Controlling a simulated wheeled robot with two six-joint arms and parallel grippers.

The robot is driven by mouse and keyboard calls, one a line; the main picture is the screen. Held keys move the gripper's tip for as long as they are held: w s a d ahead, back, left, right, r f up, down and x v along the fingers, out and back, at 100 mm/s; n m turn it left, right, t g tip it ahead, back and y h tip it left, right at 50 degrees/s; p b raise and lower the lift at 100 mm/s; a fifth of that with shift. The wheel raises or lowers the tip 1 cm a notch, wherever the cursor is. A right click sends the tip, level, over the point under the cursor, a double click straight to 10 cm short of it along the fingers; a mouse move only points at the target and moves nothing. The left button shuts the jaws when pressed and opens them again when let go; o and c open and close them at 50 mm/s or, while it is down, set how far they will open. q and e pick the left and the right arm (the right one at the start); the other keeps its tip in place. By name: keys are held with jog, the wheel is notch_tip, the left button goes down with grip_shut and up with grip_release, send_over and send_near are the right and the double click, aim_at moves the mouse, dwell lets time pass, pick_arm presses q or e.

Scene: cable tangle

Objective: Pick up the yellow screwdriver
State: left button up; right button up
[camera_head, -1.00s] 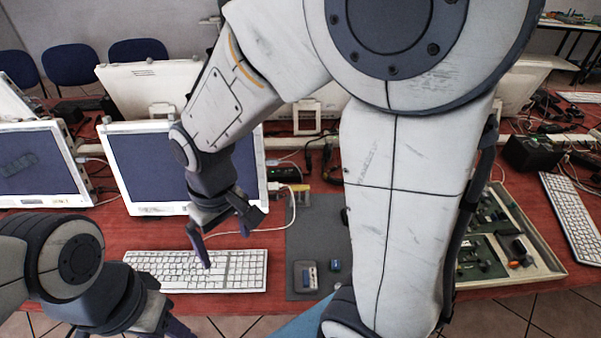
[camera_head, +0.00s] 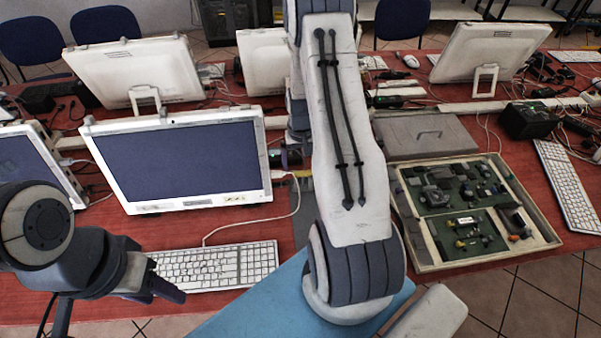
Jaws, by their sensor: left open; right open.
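I cannot make out the yellow screwdriver for certain. A small yellow thing (camera_head: 301,173) shows at the back edge of the grey mat (camera_head: 299,208), beside my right arm, too small to identify. My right arm crosses the middle of the view and hides most of the mat. My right gripper is out of view. My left gripper (camera_head: 160,292) is at the lower left, open and empty, in front of the left end of the white keyboard (camera_head: 218,268).
A monitor (camera_head: 180,165) stands behind the keyboard, with a white cable (camera_head: 292,208) to its right. A tray of circuit boards (camera_head: 555,240) and a closed grey case (camera_head: 425,150) lie to the right. Another keyboard (camera_head: 568,185) is at the far right. Bare red table shows between monitor and keyboard.

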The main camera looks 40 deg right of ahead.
aim_at(303, 172)
jog(key=shift+s+f, duration=0.15)
jog(key=shift+f, duration=0.6)
jog(key=f+p, duration=0.1)
jog(key=f, duration=0.1)
jog(key=s+f+p, duration=0.1)
jog(key=f, duration=0.1)
jog(key=shift+w+f, duration=0.1)
jog(key=shift+f, duration=0.55)
jog(key=c, duration=1.2)
jog(key=shift+c, duration=0.3)
jog(key=shift+r, duration=0.15)
